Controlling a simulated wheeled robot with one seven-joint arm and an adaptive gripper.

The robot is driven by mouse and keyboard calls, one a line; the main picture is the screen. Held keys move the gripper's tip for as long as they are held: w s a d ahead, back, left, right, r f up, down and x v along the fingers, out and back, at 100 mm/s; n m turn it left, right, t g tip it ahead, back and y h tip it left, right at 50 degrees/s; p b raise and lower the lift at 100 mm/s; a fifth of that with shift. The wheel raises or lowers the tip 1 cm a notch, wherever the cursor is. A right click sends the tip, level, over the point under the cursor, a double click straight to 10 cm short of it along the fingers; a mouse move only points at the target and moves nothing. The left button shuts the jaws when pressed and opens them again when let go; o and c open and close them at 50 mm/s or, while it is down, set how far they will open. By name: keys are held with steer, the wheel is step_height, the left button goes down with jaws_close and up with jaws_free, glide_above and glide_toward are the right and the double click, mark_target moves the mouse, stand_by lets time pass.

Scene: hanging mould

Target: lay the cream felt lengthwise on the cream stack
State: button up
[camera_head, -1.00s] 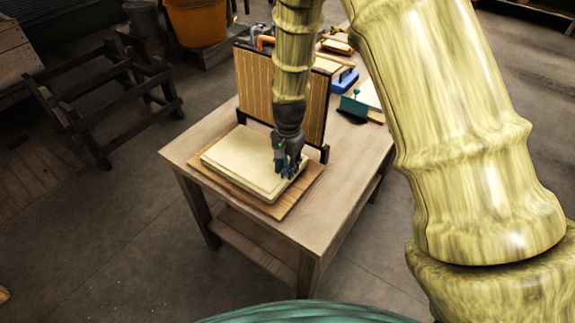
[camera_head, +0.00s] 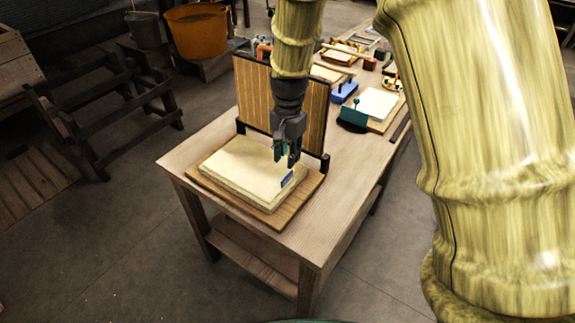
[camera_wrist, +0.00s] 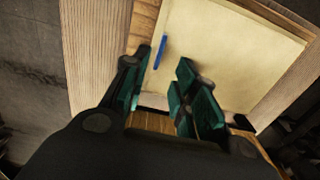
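The cream stack (camera_head: 240,172) lies flat on a wooden board (camera_head: 205,179) at the table's near left end. A cream sheet, apparently the felt, covers its top and lines up lengthwise with it; I cannot clearly tell the sheet from the stack. A blue tab (camera_head: 287,180) shows at the stack's right edge, and also in the wrist view (camera_wrist: 160,52). My gripper (camera_head: 286,163) hangs just above the stack's right side. In the wrist view its green-padded fingers (camera_wrist: 160,98) are apart with nothing seen between them.
An upright slatted wooden panel (camera_head: 254,96) in a dark frame stands right behind the stack. Farther along the table (camera_head: 300,240) are a dark green object (camera_head: 353,117), a pale sheet (camera_head: 377,103) on a board, a blue block (camera_head: 344,92) and small tools. The table's front right is bare.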

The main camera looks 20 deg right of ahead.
steer(key=shift+r, duration=1.7)
